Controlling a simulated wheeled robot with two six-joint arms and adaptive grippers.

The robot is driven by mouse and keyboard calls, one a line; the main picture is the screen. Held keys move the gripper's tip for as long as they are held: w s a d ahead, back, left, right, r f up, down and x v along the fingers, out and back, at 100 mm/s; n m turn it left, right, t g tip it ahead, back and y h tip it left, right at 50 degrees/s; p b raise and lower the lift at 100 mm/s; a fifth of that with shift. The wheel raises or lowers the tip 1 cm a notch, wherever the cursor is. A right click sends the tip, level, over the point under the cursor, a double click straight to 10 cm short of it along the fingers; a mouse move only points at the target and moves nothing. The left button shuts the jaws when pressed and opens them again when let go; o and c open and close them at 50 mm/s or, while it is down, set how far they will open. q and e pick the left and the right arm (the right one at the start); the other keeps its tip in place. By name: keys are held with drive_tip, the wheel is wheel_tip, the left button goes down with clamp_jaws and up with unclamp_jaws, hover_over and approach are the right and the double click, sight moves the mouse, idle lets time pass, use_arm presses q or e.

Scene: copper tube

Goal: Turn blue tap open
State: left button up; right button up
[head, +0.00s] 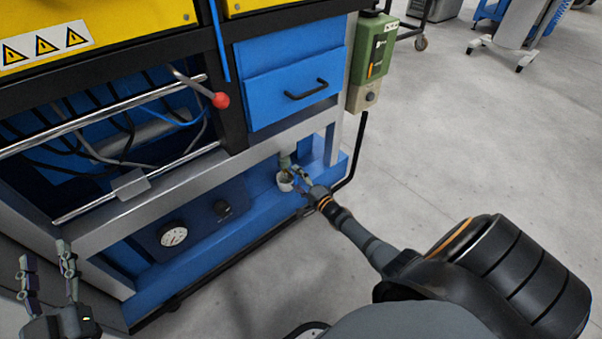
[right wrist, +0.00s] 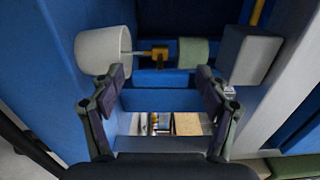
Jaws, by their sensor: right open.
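In the right wrist view a small brass fitting (right wrist: 152,54) sits ahead of my right gripper (right wrist: 161,75), between a white cup-like cylinder (right wrist: 92,52) and a grey-green cylinder (right wrist: 193,53). The right gripper is open, its fingers apart with nothing held. In the head view my right gripper (head: 299,176) reaches under the blue drawer, beside the white cup (head: 285,181), and partly hides what is there. My left gripper (head: 46,258) is open and empty at the lower left.
The blue drawer (head: 293,90) with a black handle is above the right gripper. A red-knobbed lever (head: 220,100), a gauge (head: 173,236) and a black knob (head: 222,208) are on the machine. A green box (head: 372,55) hangs at its corner.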

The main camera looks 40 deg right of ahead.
drive_tip(key=s, duration=1.1)
drive_tip(key=shift+s+d, duration=0.4)
drive_tip(key=shift+d, duration=0.05)
